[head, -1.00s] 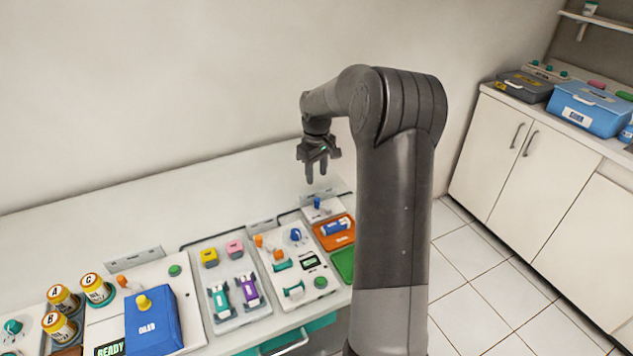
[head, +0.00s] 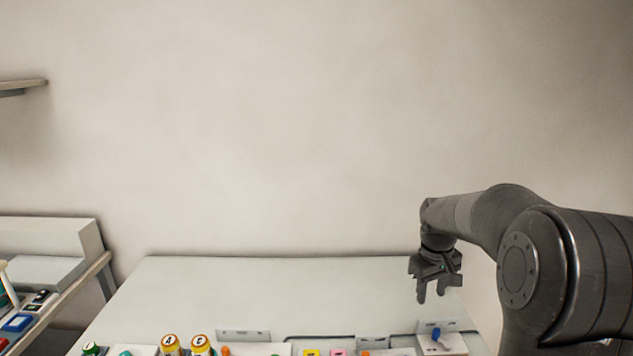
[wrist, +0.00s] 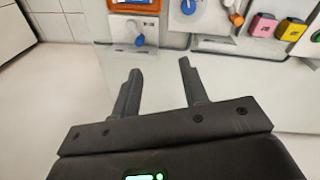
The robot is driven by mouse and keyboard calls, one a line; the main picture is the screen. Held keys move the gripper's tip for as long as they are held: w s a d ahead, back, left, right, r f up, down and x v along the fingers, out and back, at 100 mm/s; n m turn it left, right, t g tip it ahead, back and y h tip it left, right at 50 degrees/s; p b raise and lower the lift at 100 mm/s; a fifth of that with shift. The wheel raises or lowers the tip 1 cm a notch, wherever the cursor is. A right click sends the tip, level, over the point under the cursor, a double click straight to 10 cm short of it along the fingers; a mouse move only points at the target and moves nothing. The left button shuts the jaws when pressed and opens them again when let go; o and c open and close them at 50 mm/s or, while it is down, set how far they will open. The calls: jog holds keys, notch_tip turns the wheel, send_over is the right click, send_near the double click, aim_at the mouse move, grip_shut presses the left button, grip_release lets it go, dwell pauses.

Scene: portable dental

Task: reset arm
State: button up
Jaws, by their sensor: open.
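My gripper (head: 437,292) hangs from my arm at the right of the head view, fingers pointing down above the right part of the white table (head: 290,285). Its two fingers are apart with nothing between them. In the wrist view my gripper (wrist: 158,75) is also open and empty, with the pale table top beyond the fingers. A blue-knobbed unit (head: 440,343) stands near the gripper, apart from it; its blue knob (wrist: 139,40) shows ahead of the left finger in the wrist view.
Yellow-banded jars (head: 201,346) and other small items line the table's near edge, cut off by the frame. A side counter (head: 60,300) and a wall shelf (head: 22,87) are at left. An orange tray (wrist: 133,4) and yellow block (wrist: 262,26) show in the wrist view. The table's back is clear.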

jog(key=s+a+r+m+t, duration=0.1)
jog(key=s+a, duration=0.3)
jog(key=s, duration=0.5)
jog(key=s+a+r+m+t, duration=0.1)
jog(key=s+a+r+t, duration=0.1)
jog(key=s, duration=0.8)
jog(key=s+a+r+m+t+y, duration=0.1)
jog(key=s+a+r, duration=0.3)
jog(key=s, duration=0.6)
jog(key=a, duration=0.2)
jog(key=shift+a+m+t, duration=0.3)
dwell(0.5)
